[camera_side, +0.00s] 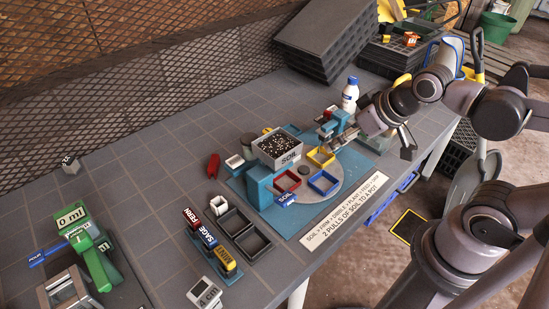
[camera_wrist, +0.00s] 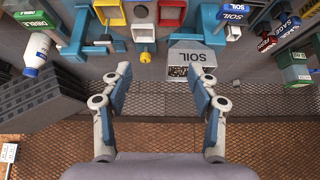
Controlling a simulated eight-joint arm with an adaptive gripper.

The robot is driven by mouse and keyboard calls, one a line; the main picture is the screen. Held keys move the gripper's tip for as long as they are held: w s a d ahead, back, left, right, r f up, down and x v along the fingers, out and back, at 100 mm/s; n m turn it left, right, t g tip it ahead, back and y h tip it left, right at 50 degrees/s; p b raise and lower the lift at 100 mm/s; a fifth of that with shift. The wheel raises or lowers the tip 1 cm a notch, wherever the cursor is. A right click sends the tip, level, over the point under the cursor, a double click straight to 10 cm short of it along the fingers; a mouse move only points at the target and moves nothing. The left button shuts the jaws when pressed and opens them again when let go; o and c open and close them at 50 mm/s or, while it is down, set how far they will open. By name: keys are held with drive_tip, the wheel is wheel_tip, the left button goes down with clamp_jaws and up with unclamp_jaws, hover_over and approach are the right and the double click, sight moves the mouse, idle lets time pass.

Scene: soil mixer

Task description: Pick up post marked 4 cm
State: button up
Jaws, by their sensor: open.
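The post marked 4 cm (camera_side: 206,291) is a small pale block with a "4 cm" label. It stands on the grey table near the front edge, at the bottom of the side view. I cannot make it out in the wrist view. My gripper (camera_wrist: 160,78) is open with its two blue-padded fingers apart and nothing between them. In the side view my arm reaches in from the right, with its hand near the white bottle and the far end of the blue station, well away from the post.
The soil hopper (camera_side: 280,149) stands on a blue base with red, yellow and blue frames. Labelled blocks (camera_side: 213,243) and dark square pots (camera_side: 250,242) lie between it and the post. A green "0 ml" device (camera_side: 88,245) is at left. Black stacked trays (camera_side: 325,40) stand behind.

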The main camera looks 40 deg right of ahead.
drive_tip(key=w+a+g+y, duration=0.15)
drive_tip(key=w+a, duration=0.25)
drive_tip(key=a, duration=0.4)
drive_tip(key=n+g+h, duration=0.2)
drive_tip(key=g, duration=0.4)
approach(204, 293)
drive_tip(key=shift+t+y, duration=0.25)
drive_tip(key=f, duration=0.5)
drive_tip(key=shift+s+d+f, duration=0.1)
drive_tip(key=shift+s+d, duration=0.1)
drive_tip(key=shift+d, duration=0.05)
drive_tip(key=shift+w+f, duration=0.2)
drive_tip(key=shift+f, duration=5.1)
drive_tip(key=c, duration=1.1)
